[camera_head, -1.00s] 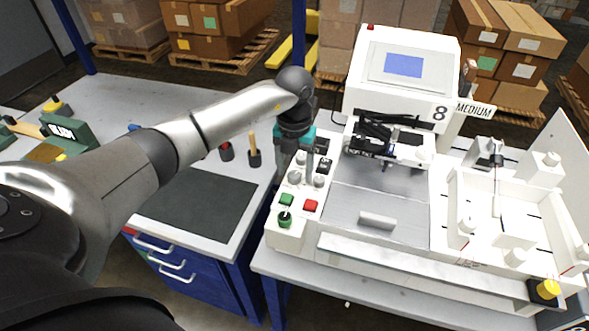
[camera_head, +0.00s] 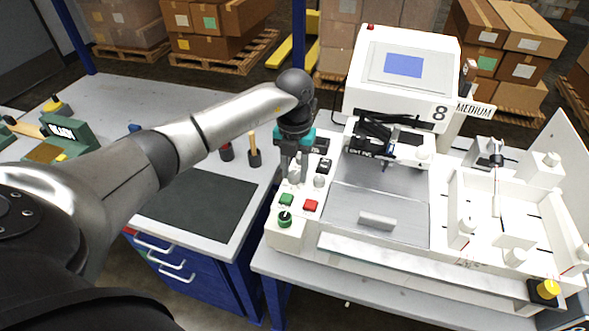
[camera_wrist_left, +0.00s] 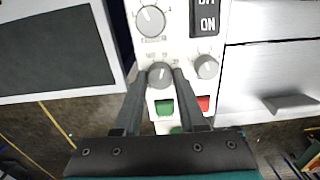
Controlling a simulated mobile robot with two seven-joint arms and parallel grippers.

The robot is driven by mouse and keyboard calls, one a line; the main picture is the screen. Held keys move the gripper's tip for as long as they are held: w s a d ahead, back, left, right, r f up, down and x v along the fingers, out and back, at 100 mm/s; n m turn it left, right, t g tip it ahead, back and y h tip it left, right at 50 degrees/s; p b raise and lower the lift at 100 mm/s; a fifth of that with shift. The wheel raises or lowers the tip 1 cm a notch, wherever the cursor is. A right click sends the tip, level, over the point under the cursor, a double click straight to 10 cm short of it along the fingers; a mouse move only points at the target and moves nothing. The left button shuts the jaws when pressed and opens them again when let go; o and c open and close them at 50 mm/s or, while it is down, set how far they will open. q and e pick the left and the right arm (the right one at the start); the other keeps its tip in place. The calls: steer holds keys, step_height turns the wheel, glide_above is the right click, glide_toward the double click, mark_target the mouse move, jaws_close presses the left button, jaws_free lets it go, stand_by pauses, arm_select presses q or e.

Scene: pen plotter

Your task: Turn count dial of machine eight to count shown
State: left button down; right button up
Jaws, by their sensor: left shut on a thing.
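Machine eight (camera_head: 401,80) is a white plotter with a blue screen and the number 8 on its head. Its control panel at the left carries several grey dials. My left gripper (camera_head: 294,176) points down at this panel. In the left wrist view its fingers (camera_wrist_left: 161,76) are shut on a small grey dial (camera_wrist_left: 158,70), one on each side. A larger grey dial (camera_wrist_left: 150,21) lies beyond it and another grey dial (camera_wrist_left: 206,67) to its right. The dial labels are too small to read. My right gripper is not in view.
A green button (camera_wrist_left: 165,107) and a red button (camera_wrist_left: 203,103) lie close to the fingers. An on-off switch (camera_wrist_left: 208,18) is nearby. A white tray (camera_head: 455,205) is at the right of the machine; a dark mat (camera_head: 200,208) lies at the left.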

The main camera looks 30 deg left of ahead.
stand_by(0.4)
arm_select(q)
steer(key=m+b, duration=0.1)
steer(key=m, duration=0.2)
steer(key=shift+m, duration=0.4)
steer(key=m+b, duration=0.2)
steer(key=m, duration=0.2)
steer(key=shift+m, duration=0.3)
steer(key=m+b, duration=0.1)
steer(key=m, duration=0.3)
steer(key=shift+b, duration=0.4)
steer(key=shift+m+b, duration=0.45)
steer(key=shift+m, duration=1.15)
steer(key=shift+c, duration=2.4)
jaws_free()
